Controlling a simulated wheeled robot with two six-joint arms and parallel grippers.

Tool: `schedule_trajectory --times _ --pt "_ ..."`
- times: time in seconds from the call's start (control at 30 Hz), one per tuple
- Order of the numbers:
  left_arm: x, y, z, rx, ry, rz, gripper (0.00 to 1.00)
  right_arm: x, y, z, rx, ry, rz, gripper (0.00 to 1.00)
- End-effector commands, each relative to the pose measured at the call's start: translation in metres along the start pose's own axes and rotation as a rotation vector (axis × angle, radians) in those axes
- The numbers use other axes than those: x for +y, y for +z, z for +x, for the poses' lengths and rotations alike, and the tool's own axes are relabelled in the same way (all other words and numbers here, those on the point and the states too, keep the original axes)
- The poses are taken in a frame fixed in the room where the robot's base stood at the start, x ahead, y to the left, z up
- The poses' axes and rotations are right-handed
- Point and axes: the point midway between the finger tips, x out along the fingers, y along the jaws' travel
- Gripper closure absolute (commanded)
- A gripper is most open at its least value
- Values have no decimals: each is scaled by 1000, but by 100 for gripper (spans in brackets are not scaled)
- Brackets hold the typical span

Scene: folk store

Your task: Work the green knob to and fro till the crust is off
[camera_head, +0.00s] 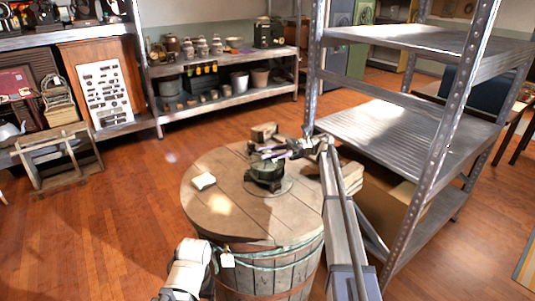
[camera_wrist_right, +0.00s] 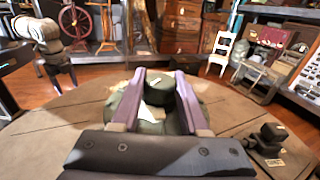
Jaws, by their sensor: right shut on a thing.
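A dark green metal device (camera_head: 264,176) sits on a round plate on top of a wooden barrel (camera_head: 215,218). Its green knob (camera_wrist_right: 160,90) shows in the right wrist view, between the two purple fingers. My right gripper (camera_head: 272,154) reaches in from the right, over the top of the device. It also shows in the right wrist view (camera_wrist_right: 160,72), shut on the knob, one finger on each side. The fingers hide part of the knob, and crust cannot be made out.
A white item (camera_head: 203,181) lies on the barrel top, left of the device. Wooden blocks (camera_head: 263,132) (camera_head: 352,178) are behind it and right of it. A metal shelf (camera_head: 400,130) stands close on the right. Open floor (camera_head: 120,215) lies to the left.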

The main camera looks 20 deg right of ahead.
Motion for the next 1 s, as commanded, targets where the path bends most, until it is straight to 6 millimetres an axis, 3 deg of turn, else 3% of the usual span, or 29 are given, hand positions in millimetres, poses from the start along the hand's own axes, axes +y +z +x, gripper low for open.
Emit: schedule_trajectory --times 0.27,0.3,0.57,1.0 --pt "0 0 0 0 0 0 28 0 0 1 -1 1 0 100" --pt "0 0 0 0 0 0 28 0 0 1 -1 1 0 55" --pt "0 0 0 0 0 0 28 0 0 1 0 0 0 26" --pt "0 0 0 0 0 0 28 -2 0 3 0 0 0 26"
